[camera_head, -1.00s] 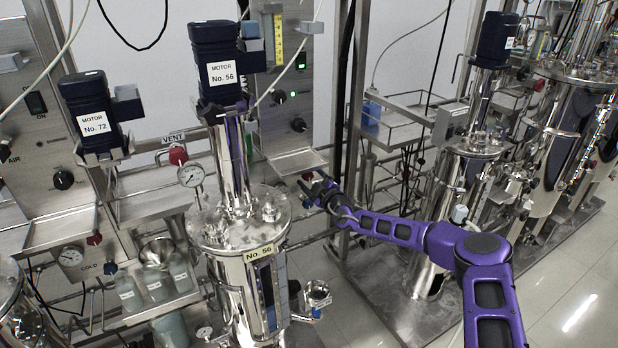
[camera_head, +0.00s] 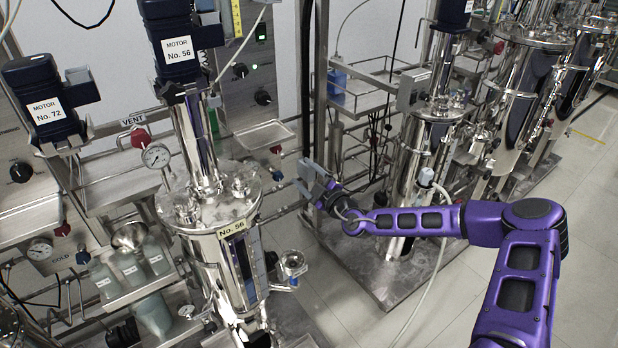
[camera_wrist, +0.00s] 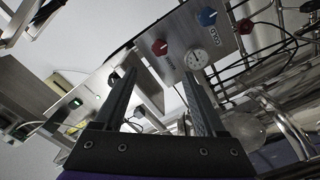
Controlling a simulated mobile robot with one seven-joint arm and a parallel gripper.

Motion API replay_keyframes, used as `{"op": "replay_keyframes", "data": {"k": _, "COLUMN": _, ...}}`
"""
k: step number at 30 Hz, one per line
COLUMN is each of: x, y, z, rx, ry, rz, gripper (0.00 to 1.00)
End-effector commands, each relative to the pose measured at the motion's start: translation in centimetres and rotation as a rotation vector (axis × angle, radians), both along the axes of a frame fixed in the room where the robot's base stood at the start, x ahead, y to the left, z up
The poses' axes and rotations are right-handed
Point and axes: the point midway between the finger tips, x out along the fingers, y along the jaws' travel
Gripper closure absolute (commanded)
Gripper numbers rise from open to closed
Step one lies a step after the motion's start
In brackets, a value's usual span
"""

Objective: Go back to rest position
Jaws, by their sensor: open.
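My gripper (camera_head: 312,180) is at the end of my purple arm, right of the steel vessel No. 56 (camera_head: 212,262) in the head view. It is apart from the vessel and over the gap between that skid and the one to its right. In the wrist view my gripper (camera_wrist: 165,95) shows two dark fingers spread apart with nothing between them. Beyond them the wrist view shows a tilted steel panel with a red knob (camera_wrist: 159,47), a blue knob (camera_wrist: 207,16) and a round gauge (camera_wrist: 196,60).
A motor marked No. 56 (camera_head: 172,50) tops the vessel. A motor marked No. 72 (camera_head: 42,100) stands at the left. Another steel vessel (camera_head: 424,150) stands behind my arm. Tiled floor (camera_head: 585,240) is clear at the right.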

Motion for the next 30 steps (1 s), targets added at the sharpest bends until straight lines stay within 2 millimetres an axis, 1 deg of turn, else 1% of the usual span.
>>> {"op": "replay_keyframes", "data": {"k": 2, "x": -0.8, "y": -0.6, "z": 0.0, "rx": 0.000, "ry": -0.001, "rz": -0.001, "gripper": 0.27}}
{"op": "replay_keyframes", "data": {"k": 6, "x": -1.6, "y": -1.1, "z": 0.0, "rx": 0.000, "ry": -0.001, "rz": -0.001, "gripper": 0.27}}
{"op": "replay_keyframes", "data": {"k": 19, "x": -1.6, "y": -1.1, "z": 0.0, "rx": -0.001, "ry": -0.001, "rz": 0.000, "gripper": 0.27}}
{"op": "replay_keyframes", "data": {"k": 22, "x": -1.8, "y": -0.6, "z": -0.7, "rx": -0.049, "ry": -0.017, "rz": 0.022, "gripper": 0.27}}
{"op": "replay_keyframes", "data": {"k": 23, "x": -1.9, "y": -0.2, "z": -1.2, "rx": -0.086, "ry": -0.031, "rz": 0.040, "gripper": 0.27}}
{"op": "replay_keyframes", "data": {"k": 26, "x": -2.7, "y": 1.6, "z": -4.0, "rx": -0.308, "ry": -0.117, "rz": 0.146, "gripper": 0.27}}
{"op": "replay_keyframes", "data": {"k": 28, "x": -3.3, "y": 2.7, "z": -6.7, "rx": -0.538, "ry": -0.222, "rz": 0.262, "gripper": 0.27}}
{"op": "replay_keyframes", "data": {"k": 29, "x": -3.5, "y": 3.0, "z": -7.8, "rx": -0.648, "ry": -0.278, "rz": 0.319, "gripper": 0.27}}
{"op": "replay_keyframes", "data": {"k": 30, "x": -3.7, "y": 3.1, "z": -9.2, "rx": -0.800, "ry": -0.360, "rz": 0.398, "gripper": 0.27}}
